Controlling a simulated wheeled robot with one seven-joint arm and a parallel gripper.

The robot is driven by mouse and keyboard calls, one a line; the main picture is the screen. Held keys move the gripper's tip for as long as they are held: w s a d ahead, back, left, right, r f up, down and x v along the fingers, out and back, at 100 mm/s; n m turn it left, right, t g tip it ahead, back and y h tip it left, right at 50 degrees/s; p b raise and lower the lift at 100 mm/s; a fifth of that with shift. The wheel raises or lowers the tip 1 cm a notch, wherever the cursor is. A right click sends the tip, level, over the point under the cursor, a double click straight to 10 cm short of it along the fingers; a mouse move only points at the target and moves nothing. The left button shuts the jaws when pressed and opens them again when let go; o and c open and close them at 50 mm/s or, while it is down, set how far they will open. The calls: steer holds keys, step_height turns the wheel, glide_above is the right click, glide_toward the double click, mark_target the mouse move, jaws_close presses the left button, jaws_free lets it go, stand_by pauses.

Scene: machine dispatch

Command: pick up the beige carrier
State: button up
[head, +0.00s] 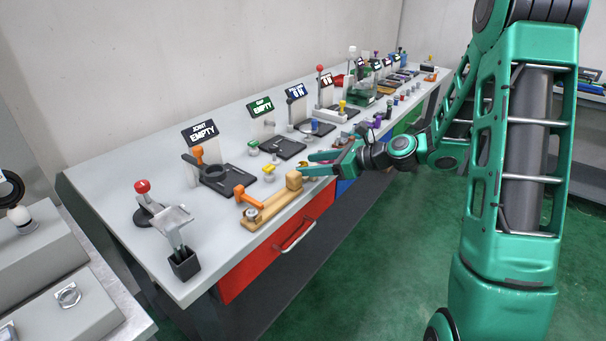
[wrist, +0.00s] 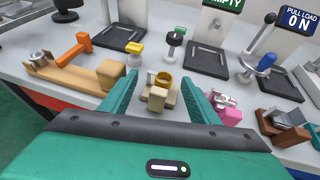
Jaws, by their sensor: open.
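A small beige carrier (wrist: 157,101) stands on the grey table in the wrist view. It has a beige block at the front and a gold ring (wrist: 164,81) on it. My gripper (wrist: 159,82) is open, with one green finger to the left of the carrier and one to the right. I see a gap on both sides, so nothing is held. In the head view my gripper (head: 306,164) reaches in from the right, low over the table's front edge. There its fingers mostly hide the carrier.
A wooden fixture (wrist: 70,76) with an end block stands close to the left finger. A pink part (wrist: 229,115) stands close to the right finger, with a brown fixture (wrist: 284,127) beyond it. A yellow-topped part (wrist: 134,53) and black station plates stand behind.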

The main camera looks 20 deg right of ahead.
steer(key=shift+x, duration=0.8)
steer(key=shift+c, duration=0.4)
steer(key=c, duration=1.2)
steer(key=shift+o, duration=0.2)
